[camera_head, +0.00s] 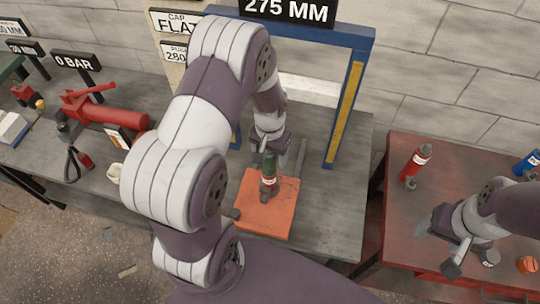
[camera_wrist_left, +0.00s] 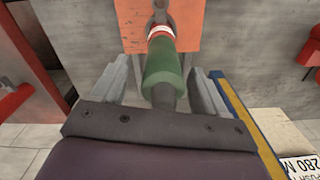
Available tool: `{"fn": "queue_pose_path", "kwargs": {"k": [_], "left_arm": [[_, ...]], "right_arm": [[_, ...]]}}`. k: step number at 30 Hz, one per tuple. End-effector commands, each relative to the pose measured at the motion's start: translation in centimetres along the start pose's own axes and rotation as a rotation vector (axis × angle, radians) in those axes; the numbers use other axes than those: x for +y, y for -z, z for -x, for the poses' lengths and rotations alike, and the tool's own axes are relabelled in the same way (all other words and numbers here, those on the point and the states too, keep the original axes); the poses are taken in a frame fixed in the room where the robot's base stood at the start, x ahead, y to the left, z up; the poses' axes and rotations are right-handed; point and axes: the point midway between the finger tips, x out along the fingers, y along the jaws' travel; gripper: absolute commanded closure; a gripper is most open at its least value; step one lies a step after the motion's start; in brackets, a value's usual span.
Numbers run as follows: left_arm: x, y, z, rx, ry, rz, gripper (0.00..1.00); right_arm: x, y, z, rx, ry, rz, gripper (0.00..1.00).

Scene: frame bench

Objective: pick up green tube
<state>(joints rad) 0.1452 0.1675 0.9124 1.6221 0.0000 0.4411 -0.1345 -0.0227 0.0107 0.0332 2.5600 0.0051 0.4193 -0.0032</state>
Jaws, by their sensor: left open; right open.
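The green tube (camera_head: 269,163) stands on an orange plate (camera_head: 262,222) on the grey bench. It has a red and white band and a grey end. My left gripper (camera_wrist_left: 162,82) is open, with its two fingers on either side of the green tube (camera_wrist_left: 166,68) in the left wrist view. I see gaps between the tube and both fingers there. In the head view my left arm hides part of the gripper. My right gripper (camera_head: 455,252) is open and empty over the red table at the right, away from the green tube.
A blue and yellow frame (camera_head: 345,110) rises around the plate's back. On the red table (camera_head: 385,215) stand a red tube (camera_head: 416,165) and a blue tube (camera_head: 526,163), with an orange piece (camera_head: 527,264) near the right edge. A red pump (camera_head: 105,112) lies at the left.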

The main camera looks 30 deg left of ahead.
Motion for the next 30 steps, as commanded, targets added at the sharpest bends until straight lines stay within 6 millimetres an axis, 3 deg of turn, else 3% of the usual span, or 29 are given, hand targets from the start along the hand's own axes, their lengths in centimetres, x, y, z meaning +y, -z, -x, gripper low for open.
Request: {"fn": "queue_pose_path", "kwargs": {"k": [4, 10, 11, 17, 26, 30], "left_arm": [[0.0, 0.0, -1.6, 0.0, 0.0, 0.0, 0.27], [0.0, 0.0, -1.8, 0.002, 0.0, 0.0, 0.27], [0.0, 0.0, -1.8, 0.002, 0.0, 0.0, 0.33], [0.0, 0.0, -1.8, 0.002, 0.0, 0.0, 0.98], [0.0, 0.1, -1.5, 0.003, 0.001, 0.0, 1.0], [0.0, 0.2, -0.2, 0.007, 0.001, 0.0, 1.0]], "right_arm": [[0.0, 0.0, 0.4, 0.0, 0.0, 0.0, 0.34], [0.0, 0.0, 0.3, 0.0, 0.0, 0.0, 0.34], [0.0, 0.0, 0.3, 0.0, 0.0, 0.0, 0.34], [0.0, 0.0, 0.3, 0.0, 0.0, 0.0, 0.34], [0.0, 0.0, 0.2, 0.0, 0.0, 0.0, 0.34], [0.0, 0.0, -0.2, 0.0, 0.0, 0.0, 0.34]]}}
